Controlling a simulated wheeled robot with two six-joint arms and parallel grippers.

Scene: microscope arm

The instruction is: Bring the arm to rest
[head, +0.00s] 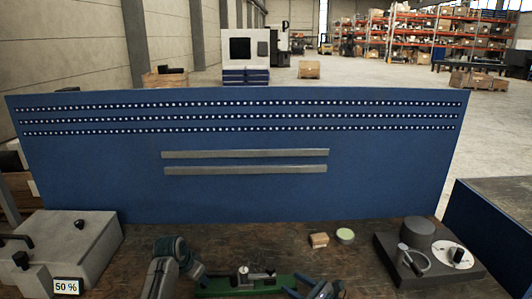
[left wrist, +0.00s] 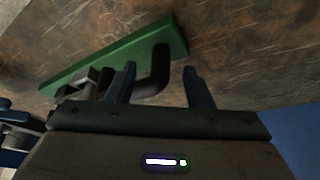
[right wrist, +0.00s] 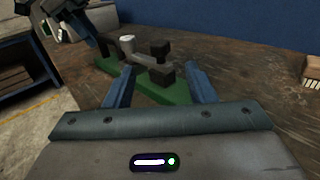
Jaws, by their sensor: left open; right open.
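A green base (head: 285,284) lies on the brown bench and carries a small grey metal fixture (head: 244,277). In the right wrist view the green base (right wrist: 178,94) carries a grey arm (right wrist: 150,64), a pale round post (right wrist: 127,42) and dark blocks. My right gripper (head: 322,290) is open at the base's right end; in its wrist view the fingers (right wrist: 160,66) stand apart before a dark block (right wrist: 167,77). My left gripper (head: 198,273) is open by the left end; its fingers (left wrist: 158,68) stand either side of a dark curved bar (left wrist: 153,78). Contact cannot be told.
A dark plate with a cylinder (head: 417,233) and white dial (head: 450,253) stands at right. A blue panel (head: 240,200) closes the back.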

